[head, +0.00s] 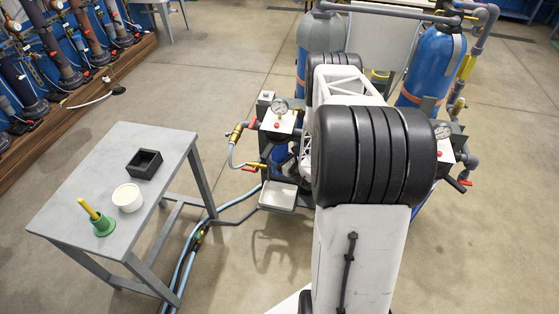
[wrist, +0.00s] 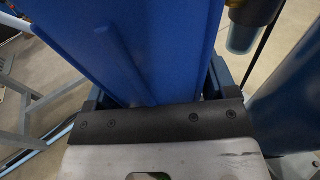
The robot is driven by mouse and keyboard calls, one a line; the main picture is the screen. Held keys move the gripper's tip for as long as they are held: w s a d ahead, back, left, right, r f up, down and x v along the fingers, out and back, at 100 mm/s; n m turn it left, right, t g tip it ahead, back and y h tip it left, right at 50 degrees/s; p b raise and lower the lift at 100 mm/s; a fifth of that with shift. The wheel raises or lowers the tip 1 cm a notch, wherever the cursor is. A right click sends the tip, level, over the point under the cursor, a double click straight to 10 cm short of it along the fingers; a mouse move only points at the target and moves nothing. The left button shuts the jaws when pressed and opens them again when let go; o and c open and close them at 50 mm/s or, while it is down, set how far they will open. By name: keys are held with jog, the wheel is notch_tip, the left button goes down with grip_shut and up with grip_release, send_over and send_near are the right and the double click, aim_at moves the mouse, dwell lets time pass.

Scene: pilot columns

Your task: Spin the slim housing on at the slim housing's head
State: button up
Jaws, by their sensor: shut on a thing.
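A blue ribbed body, which looks like the slim housing (wrist: 165,45), fills the upper middle of the wrist view. My gripper (wrist: 160,88) is shut on it, with a dark finger at each side. Its ends are out of the wrist view, so I cannot tell whether it touches a head or is threaded. In the head view my arm hides the gripper and what it holds. Gauge heads show on the stand at the left (head: 280,118) and right (head: 442,142) of my arm; I cannot tell which is the slim housing's head.
In the wrist view, a dark fitting with a clear blue cup (wrist: 243,38) hangs close at upper right, and a large blue cylinder (wrist: 290,100) stands at right. A grey table (head: 95,165) at left holds a black box (head: 145,164), white tub (head: 127,198) and green-based tool (head: 102,224).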

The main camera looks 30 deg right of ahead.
jog(key=shift+r, duration=0.95)
dwell(0.4)
jog(key=o, duration=1.5)
jog(key=shift+f, duration=0.1)
jog(key=shift+a+m+h, duration=0.1)
jog(key=shift+m+h, duration=0.2)
jog(key=shift+h, duration=0.1)
jog(key=shift+m+h, duration=0.3)
jog(key=shift+m+t+h, duration=0.3)
jog(key=shift+m+h, duration=1.2)
jog(key=shift+h, duration=0.9)
